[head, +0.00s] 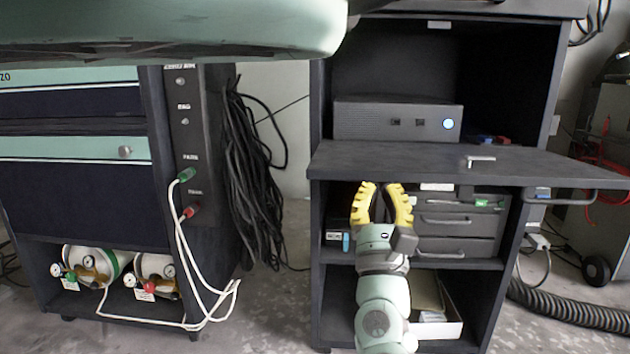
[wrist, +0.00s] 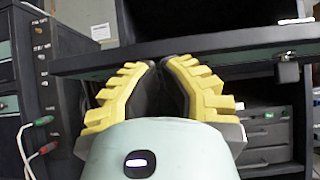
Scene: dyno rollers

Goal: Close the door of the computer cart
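The computer cart (head: 318,240) is a dark cabinet in the right half of the head view. Its door (head: 400,158) appears to be the dark flat panel lying level in front of the upper compartment, with a small metal latch (head: 481,160) on top. The upper compartment is open. My gripper (head: 380,186) points up just below the panel's front edge, left of its middle. Its yellow fingers are apart by a narrow gap, with nothing between them. In the wrist view the panel (wrist: 215,52) runs just beyond the fingertips; I cannot tell whether they touch.
A grey computer (head: 385,120) sits in the upper compartment. Drawers (head: 455,222) and a shelf are below.

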